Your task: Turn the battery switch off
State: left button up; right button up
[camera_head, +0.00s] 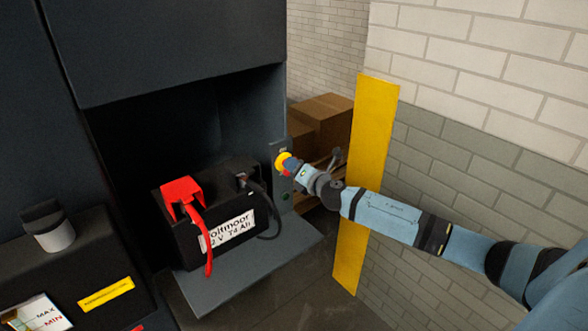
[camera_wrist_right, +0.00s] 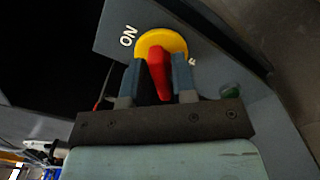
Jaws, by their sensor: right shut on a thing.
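The battery switch has a red handle (camera_wrist_right: 157,70) on a round yellow base (camera_wrist_right: 172,42), mounted on a grey panel (camera_wrist_right: 212,22). In the head view the yellow base (camera_head: 281,160) shows at the panel's edge, right of the battery. My right gripper (camera_wrist_right: 158,84) is shut on the red handle, one finger on each side. It also shows in the head view (camera_head: 292,166), at the switch. The "ON" label (camera_wrist_right: 128,36) is left of the base; another label, right, is mostly hidden by a finger. My left gripper is not in view.
A black battery (camera_head: 240,210) with a red terminal cover (camera_head: 181,190) and cables sits on a grey tray (camera_head: 205,295). A green round part (camera_wrist_right: 230,90) is beside the switch. A yellow post (camera_head: 372,110), cardboard boxes (camera_head: 325,115) and a brick wall stand near my right arm.

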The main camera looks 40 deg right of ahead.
jog(key=m, duration=0.4)
jog(key=shift+f+m, duration=0.1)
jog(key=shift+m, duration=0.2)
jog(key=m+p, duration=0.1)
jog(key=m, duration=0.1)
jog(key=shift+m, duration=0.4)
jog(key=shift+f+m, duration=0.1)
jog(key=shift+m, duration=0.4)
jog(key=o, duration=0.7)
